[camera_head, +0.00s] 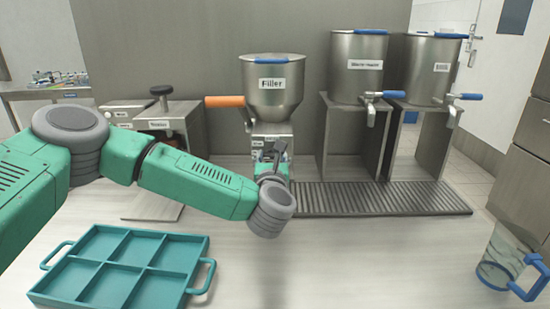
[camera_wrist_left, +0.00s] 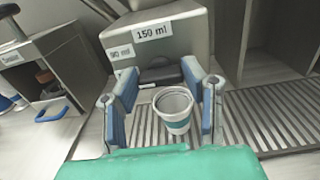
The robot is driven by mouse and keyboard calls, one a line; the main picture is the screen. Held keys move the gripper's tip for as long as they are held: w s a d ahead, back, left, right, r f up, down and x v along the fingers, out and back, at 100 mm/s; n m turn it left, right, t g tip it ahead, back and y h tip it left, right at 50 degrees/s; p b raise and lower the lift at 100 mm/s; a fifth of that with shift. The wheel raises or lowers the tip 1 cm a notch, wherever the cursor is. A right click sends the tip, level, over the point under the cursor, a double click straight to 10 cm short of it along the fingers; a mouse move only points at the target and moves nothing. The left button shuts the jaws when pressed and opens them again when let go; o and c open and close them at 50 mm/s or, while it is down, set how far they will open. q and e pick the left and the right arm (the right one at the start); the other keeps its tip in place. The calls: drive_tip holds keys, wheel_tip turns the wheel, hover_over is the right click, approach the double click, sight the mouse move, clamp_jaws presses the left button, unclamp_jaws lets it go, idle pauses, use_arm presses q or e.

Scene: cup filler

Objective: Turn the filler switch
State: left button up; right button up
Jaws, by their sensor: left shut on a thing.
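The filler (camera_head: 272,90) is a steel hopper labelled "Filler" with an orange handle (camera_head: 225,101), standing at the back centre. Its lower body bears labels, one reading "150 ml" (camera_wrist_left: 151,32) in the left wrist view. A dark filler switch (camera_wrist_left: 160,74) sits below that label. My left gripper (camera_head: 277,150) reaches up to the front of the filler. In the wrist view its fingertips (camera_wrist_left: 160,72) lie on either side of the switch, shut on it. A small pale cup with a teal band (camera_wrist_left: 174,108) shows between the fingers, lower down. My right gripper is not in view.
Two steel pots (camera_head: 357,65) with blue-handled taps stand on stands at right, behind a ribbed drain tray (camera_head: 390,199). A teal compartment tray (camera_head: 122,266) lies at front left, and a clear jug with a blue handle (camera_head: 502,262) at front right. The front centre is clear.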

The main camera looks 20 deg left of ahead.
use_arm(q)
drive_tip(key=shift+a, duration=0.3)
drive_tip(key=shift+d+m, duration=0.3)
drive_tip(key=shift+d, duration=0.15)
drive_tip(key=m, duration=0.2)
drive_tip(key=shift+a+m, duration=0.2)
drive_tip(key=shift+m, duration=0.1)
drive_tip(key=m, duration=0.2)
drive_tip(key=shift+d+m, duration=0.15)
drive_tip(key=shift+m, duration=0.25)
drive_tip(key=m, duration=0.2)
drive_tip(key=shift+m, duration=0.4)
drive_tip(key=m, duration=0.5)
drive_tip(key=shift+d+f+p, duration=0.1)
drive_tip(key=shift+f+p, duration=0.05)
drive_tip(key=shift+p, duration=0.25)
drive_tip(key=m, duration=0.4)
drive_tip(key=shift+f+p, duration=0.2)
drive_tip(key=shift+p, duration=0.2)
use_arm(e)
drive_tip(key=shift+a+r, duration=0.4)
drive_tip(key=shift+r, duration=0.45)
use_arm(q)
drive_tip(key=shift+f+m, duration=0.1)
drive_tip(key=shift+m, duration=0.2)
